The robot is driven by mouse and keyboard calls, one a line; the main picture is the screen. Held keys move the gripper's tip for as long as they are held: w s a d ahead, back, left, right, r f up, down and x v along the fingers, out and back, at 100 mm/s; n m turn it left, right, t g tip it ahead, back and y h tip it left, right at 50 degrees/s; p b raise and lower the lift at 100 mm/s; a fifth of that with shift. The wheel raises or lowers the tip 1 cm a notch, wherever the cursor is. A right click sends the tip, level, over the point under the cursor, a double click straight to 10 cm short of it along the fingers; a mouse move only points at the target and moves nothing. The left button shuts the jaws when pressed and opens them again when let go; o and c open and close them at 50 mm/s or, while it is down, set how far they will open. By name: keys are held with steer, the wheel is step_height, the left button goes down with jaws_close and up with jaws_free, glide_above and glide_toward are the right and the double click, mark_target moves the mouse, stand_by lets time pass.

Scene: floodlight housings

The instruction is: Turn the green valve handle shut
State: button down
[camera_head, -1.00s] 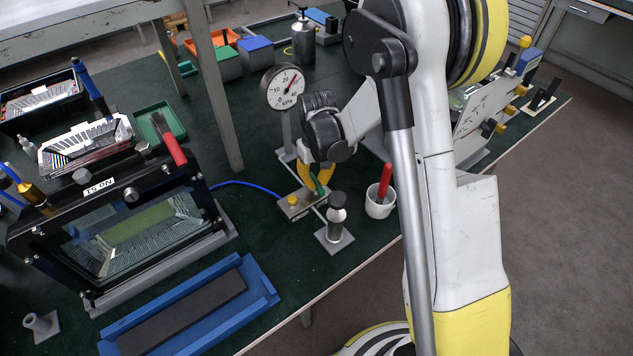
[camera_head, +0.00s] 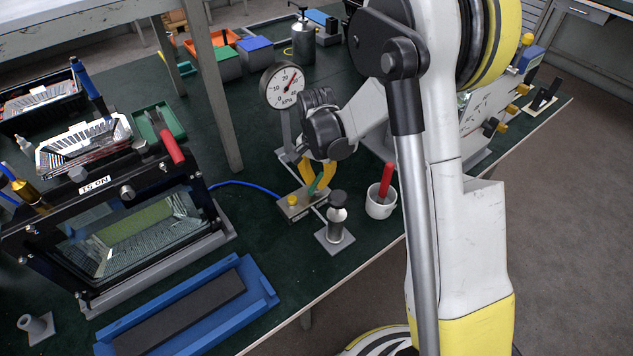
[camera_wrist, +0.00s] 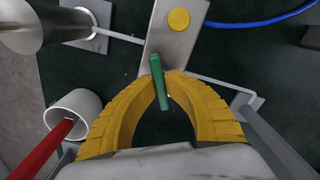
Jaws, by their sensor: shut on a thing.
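The green valve handle (camera_wrist: 158,82) is a short bar on a grey metal valve block (camera_wrist: 168,35) with a yellow round button (camera_wrist: 179,20). In the wrist view it lies between the yellow fingertips of my gripper (camera_wrist: 159,88), which are closed on it from both sides. It points nearly along the block, slightly slanted. In the head view my gripper (camera_head: 318,180) reaches down to the block, and the handle (camera_head: 314,185) shows as a green sliver beside the yellow fingers. The handle's pivot is hard to make out.
A white cup (camera_head: 380,205) with a red-handled tool and a dark-topped post (camera_head: 337,215) on a square base stand close by. A pressure gauge (camera_head: 284,86) rises behind my gripper. A blue hose (camera_head: 245,186) runs left to the glass-fronted housing (camera_head: 130,230). A blue cradle (camera_head: 190,310) lies in front.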

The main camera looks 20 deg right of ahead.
mark_target(317, 181)
steer(key=m, duration=0.5)
steer(key=shift+f, duration=0.1)
steer(key=shift+m, duration=0.3)
stand_by(0.4)
steer(key=c, duration=1.5)
jaws_free()
steer(key=shift+o, duration=0.2)
step_height(317, 181, up, 12)
